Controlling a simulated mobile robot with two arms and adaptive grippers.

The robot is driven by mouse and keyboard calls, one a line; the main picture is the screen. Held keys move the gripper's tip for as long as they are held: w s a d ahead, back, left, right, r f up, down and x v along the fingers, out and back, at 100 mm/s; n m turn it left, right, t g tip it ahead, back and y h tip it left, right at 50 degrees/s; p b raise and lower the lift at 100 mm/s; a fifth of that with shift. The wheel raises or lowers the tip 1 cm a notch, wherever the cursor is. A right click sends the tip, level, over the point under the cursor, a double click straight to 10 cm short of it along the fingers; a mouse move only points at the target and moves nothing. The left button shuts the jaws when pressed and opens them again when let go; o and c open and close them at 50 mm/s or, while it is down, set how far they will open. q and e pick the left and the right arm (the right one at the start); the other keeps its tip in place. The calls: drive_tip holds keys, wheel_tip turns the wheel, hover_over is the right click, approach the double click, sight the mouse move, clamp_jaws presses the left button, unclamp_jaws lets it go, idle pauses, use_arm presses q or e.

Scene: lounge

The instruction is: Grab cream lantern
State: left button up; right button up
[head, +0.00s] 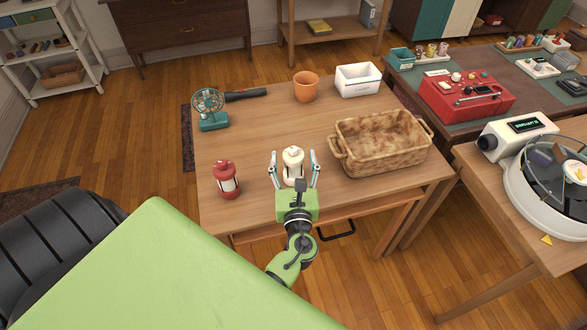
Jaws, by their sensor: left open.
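The cream lantern (293,160) stands upright on the wooden table near its front edge. My left gripper (294,164) is open, with one finger on each side of the lantern. I cannot tell whether either finger touches it. The gripper's body hides the lantern's lower front. A red lantern (227,180) stands to the left on the same table. My right gripper is not in view.
A wicker basket (382,160) stands close to the right. Behind are a terracotta pot (306,87), a white bin (358,79), a black flashlight (246,95) and a teal fan (210,108). The table's middle is clear.

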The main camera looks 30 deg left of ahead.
use_arm(q)
drive_tip(key=shift+x, duration=0.95)
clamp_jaws()
